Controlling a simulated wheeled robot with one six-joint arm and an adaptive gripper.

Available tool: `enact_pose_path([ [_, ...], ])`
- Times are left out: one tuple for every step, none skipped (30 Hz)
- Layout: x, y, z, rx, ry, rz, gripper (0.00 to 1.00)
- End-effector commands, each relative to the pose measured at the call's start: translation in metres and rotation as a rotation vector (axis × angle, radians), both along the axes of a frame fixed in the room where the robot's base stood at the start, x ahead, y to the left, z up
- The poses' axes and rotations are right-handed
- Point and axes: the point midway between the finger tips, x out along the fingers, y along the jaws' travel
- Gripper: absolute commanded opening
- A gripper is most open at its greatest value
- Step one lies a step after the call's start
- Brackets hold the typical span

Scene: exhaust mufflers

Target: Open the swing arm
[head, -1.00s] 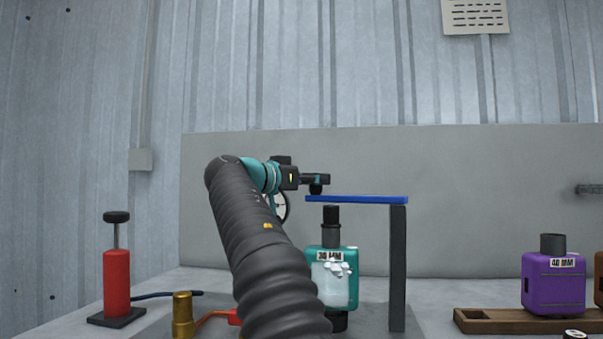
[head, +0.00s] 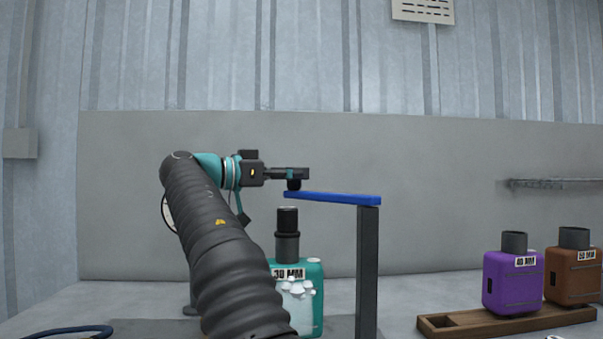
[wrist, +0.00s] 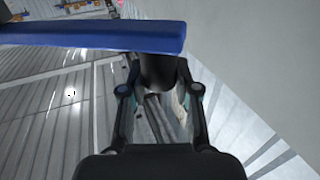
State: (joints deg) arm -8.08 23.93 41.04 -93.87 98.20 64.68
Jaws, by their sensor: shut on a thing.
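The swing arm is a blue bar (head: 335,198) on top of a dark upright post (head: 367,275). It reaches left from the post, above a teal muffler (head: 312,285) labelled 30 MM with a black neck. A small black knob (head: 293,186) stands at the bar's free left end. My gripper (head: 297,175) is shut on this knob. In the wrist view, the blue bar (wrist: 90,37) crosses the upper left, and the dark knob (wrist: 158,72) sits between my gripper's fingers (wrist: 160,100). My arm hides part of the muffler.
A purple muffler (head: 511,280) and a brown muffler (head: 573,270) stand on a wooden rack (head: 450,322) at right. A grey panel (head: 450,170) stands behind. A blue hose (head: 70,331) lies at lower left. Table space between post and rack looks clear.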

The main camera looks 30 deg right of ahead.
Motion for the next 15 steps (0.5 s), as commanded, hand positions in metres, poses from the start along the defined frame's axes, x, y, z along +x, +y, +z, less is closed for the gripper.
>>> enact_pose_path([
  [0.0000, 0.0013, 0.0008, -0.001, -0.001, 0.001, 0.00],
  [0.0000, 0.0017, 0.0007, -0.001, -0.001, 0.002, 0.00],
  [0.0001, 0.0022, 0.0007, -0.001, -0.001, 0.002, 0.00],
  [0.0001, 0.0024, 0.0007, -0.001, -0.001, 0.003, 0.00],
  [0.0001, 0.0026, 0.0006, -0.001, -0.001, 0.003, 0.00],
  [0.0002, 0.0028, 0.0006, -0.001, -0.001, 0.003, 0.00],
  [0.0003, 0.0030, 0.0006, -0.001, -0.001, 0.004, 0.00],
  [0.0003, 0.0030, 0.0006, 0.000, -0.001, 0.004, 0.00],
  [0.0003, 0.0031, 0.0007, 0.000, -0.001, 0.004, 0.00],
  [0.0004, 0.0031, 0.0006, 0.000, -0.001, 0.004, 0.00],
  [0.0003, 0.0030, 0.0007, 0.000, -0.001, 0.004, 0.33],
  [0.0003, 0.0029, 0.0006, 0.000, -0.001, 0.003, 0.43],
  [0.0002, 0.0027, 0.0006, 0.000, -0.001, 0.003, 0.51],
  [0.0002, 0.0025, 0.0006, 0.000, -0.001, 0.003, 0.57],
  [0.0001, 0.0021, 0.0005, 0.000, -0.001, 0.002, 0.57],
])
